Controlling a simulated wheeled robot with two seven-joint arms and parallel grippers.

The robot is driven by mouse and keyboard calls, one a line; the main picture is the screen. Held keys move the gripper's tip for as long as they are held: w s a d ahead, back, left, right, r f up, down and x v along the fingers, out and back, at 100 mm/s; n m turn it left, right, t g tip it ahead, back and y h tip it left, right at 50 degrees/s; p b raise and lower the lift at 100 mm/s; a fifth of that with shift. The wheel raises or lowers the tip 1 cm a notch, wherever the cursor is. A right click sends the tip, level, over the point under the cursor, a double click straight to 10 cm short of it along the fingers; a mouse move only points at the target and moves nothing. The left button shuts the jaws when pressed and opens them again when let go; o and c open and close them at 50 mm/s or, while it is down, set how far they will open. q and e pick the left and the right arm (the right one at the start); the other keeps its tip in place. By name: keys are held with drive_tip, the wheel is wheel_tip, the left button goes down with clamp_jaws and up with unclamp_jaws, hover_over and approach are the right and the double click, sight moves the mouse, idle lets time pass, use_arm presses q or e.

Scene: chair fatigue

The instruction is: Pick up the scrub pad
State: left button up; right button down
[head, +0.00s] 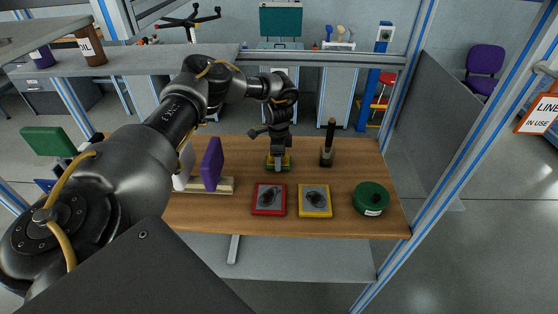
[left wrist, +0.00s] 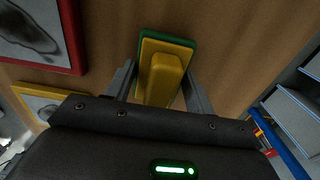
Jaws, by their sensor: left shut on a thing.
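The scrub pad (head: 288,162) is a yellow block with a green base, near the back middle of the wooden table. In the left wrist view the scrub pad (left wrist: 163,76) lies between my two fingers, its yellow grip facing the camera. My left gripper (head: 279,160) points down from above and is shut on the pad; in the left wrist view the gripper (left wrist: 160,82) has one finger on each side of the yellow grip. I cannot tell whether the pad touches the table. My right gripper is not in view.
On the wooden table (head: 348,222) are a red-framed picture (head: 258,209), a yellow-framed picture (head: 325,212), a round green container (head: 371,199) and an upright dark-handled brush (head: 328,145). A rack with a purple pad (head: 211,163) stands at left. Metal posts border the table's right side.

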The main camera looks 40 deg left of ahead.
use_arm(q)
wheel_tip(320, 180, up, 2)
drive_tip(key=shift+w+r+b, duration=0.1)
drive_tip(key=shift+b, duration=0.8)
drive_tip(key=s+a+r, duration=0.2)
drive_tip(key=s+r, duration=0.8)
drive_tip(key=s, duration=0.4)
drive_tip(key=shift+r, duration=0.15)
